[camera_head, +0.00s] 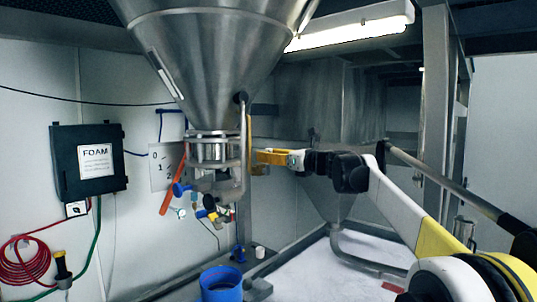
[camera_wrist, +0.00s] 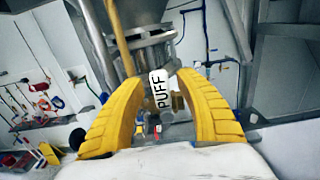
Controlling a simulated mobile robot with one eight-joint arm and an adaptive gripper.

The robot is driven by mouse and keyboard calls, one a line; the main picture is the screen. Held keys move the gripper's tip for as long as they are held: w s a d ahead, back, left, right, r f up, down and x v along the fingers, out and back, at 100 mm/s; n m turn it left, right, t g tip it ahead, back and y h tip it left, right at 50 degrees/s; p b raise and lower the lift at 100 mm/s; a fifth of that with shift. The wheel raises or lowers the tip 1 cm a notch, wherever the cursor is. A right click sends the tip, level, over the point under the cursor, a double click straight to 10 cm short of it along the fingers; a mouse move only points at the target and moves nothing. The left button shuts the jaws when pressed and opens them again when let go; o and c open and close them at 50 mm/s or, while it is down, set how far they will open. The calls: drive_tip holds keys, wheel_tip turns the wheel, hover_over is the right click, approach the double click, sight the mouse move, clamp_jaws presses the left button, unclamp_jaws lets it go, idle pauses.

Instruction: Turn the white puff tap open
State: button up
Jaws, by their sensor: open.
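The white puff tap (camera_wrist: 158,91) shows in the wrist view as a pale tag-like handle with PUFF in black letters, standing roughly upright below the metal outlet (camera_wrist: 150,52). My gripper (camera_wrist: 155,80) is open, with one yellow finger on each side of the tap. Gaps show between the tap and both fingers, so I see no grip on it. In the head view my gripper (camera_head: 268,157) is just right of the outlet under the large steel funnel (camera_head: 222,55). I cannot make out the tap in that view.
Valves with blue, red and yellow handles (camera_head: 208,204) hang below the outlet. An orange-red handle (camera_head: 172,190) slants to their left. A vertical pipe (camera_head: 243,135) runs close to my gripper. A blue bucket (camera_head: 221,284) stands below. A black FOAM box (camera_head: 88,163) is on the wall.

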drive_tip(key=shift+d, duration=0.1)
clamp_jaws()
